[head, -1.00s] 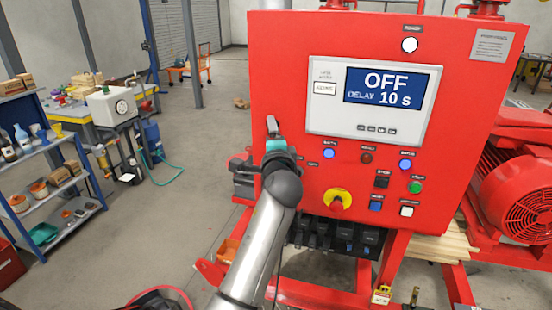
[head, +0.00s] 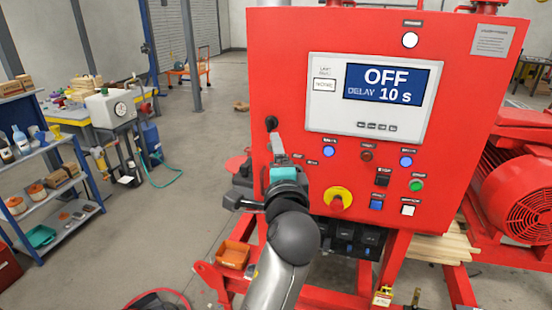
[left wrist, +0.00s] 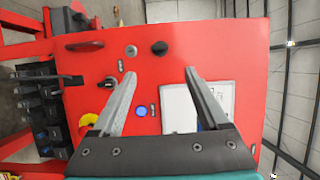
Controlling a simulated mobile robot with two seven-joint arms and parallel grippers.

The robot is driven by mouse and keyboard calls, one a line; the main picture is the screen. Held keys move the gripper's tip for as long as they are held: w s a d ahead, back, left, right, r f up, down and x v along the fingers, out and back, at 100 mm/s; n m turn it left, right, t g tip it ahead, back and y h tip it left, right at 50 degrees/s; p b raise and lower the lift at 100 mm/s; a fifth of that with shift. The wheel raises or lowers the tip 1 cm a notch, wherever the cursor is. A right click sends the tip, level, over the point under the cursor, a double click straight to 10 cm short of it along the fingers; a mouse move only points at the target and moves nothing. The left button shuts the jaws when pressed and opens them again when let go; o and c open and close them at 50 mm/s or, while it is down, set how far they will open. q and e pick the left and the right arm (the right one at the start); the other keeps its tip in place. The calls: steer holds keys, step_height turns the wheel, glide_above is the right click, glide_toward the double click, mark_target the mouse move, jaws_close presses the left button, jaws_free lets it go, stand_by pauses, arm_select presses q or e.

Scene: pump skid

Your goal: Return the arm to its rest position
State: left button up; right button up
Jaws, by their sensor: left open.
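My left gripper (head: 277,143) is in front of the left edge of the red control panel (head: 290,70) in the head view. In the left wrist view my left gripper (left wrist: 158,72) has its two fingers spread wide with nothing between them, apart from the panel face. A black knob (head: 271,122) shows on the panel just above the fingers, and it also shows in the left wrist view (left wrist: 159,48). The panel screen (head: 386,85) reads OFF, DELAY 10 s. The right gripper is in neither view.
A yellow and red stop button (head: 338,199) and several small buttons sit right of my gripper. The red pump motor (head: 524,195) is at the right. A blue shelf (head: 55,180) stands at the left. The floor (head: 205,150) between shelf and skid is open.

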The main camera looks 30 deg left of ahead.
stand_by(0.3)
